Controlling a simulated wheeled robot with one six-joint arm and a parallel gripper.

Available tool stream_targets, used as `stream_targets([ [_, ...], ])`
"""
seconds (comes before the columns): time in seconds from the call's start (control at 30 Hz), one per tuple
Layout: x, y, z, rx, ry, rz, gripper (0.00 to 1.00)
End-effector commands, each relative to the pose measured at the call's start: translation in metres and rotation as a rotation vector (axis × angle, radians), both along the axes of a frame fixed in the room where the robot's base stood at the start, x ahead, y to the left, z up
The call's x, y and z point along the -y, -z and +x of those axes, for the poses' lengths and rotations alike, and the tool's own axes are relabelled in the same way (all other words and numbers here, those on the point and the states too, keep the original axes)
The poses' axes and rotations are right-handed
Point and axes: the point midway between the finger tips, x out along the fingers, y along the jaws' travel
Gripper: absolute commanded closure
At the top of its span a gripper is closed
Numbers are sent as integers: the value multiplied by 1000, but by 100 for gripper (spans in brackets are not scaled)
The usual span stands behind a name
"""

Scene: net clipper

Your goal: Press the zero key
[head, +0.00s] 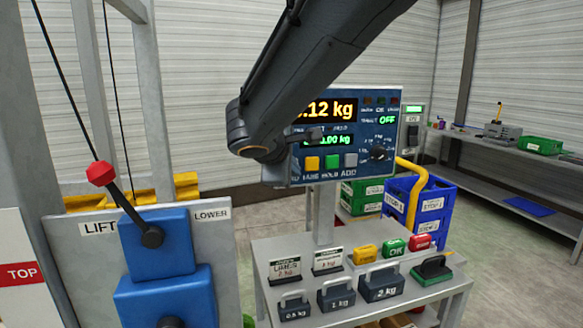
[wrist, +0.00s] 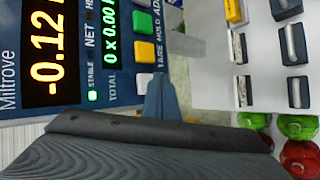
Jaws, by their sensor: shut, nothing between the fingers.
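The scale's blue panel (head: 380,120) stands on a post, with a row of keys under its displays. The yellow (head: 312,163), green (head: 332,161) and grey keys show in the head view. My arm hides the panel's left end there. In the wrist view a white key (wrist: 145,82) sits at the row's end, beside the yellow TARE key (wrist: 143,53). It appears to be the zero key, but its label is covered. My gripper (wrist: 160,80) is shut and empty, its tips close beside the white key. I cannot tell whether they touch. The main display (wrist: 48,45) reads -0.12 kg.
A bench (head: 455,290) below holds several weights, label cards and yellow, green and red blocks. A lift panel with a red-knobbed lever (head: 102,173) stands at the left. Blue crates (head: 430,212) are behind the bench. A shelf runs along the right wall.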

Motion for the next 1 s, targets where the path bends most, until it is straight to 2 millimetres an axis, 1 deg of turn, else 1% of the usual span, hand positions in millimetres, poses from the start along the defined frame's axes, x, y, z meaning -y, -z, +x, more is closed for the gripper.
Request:
stream_targets([
  [0.17, 0, 0, 1, 0, 0, 0, 100],
  [0.4, -2, 1, 8, 0, 1, 1, 100],
  [1.0, -3, 0, 10, 0, 1, 1, 100],
])
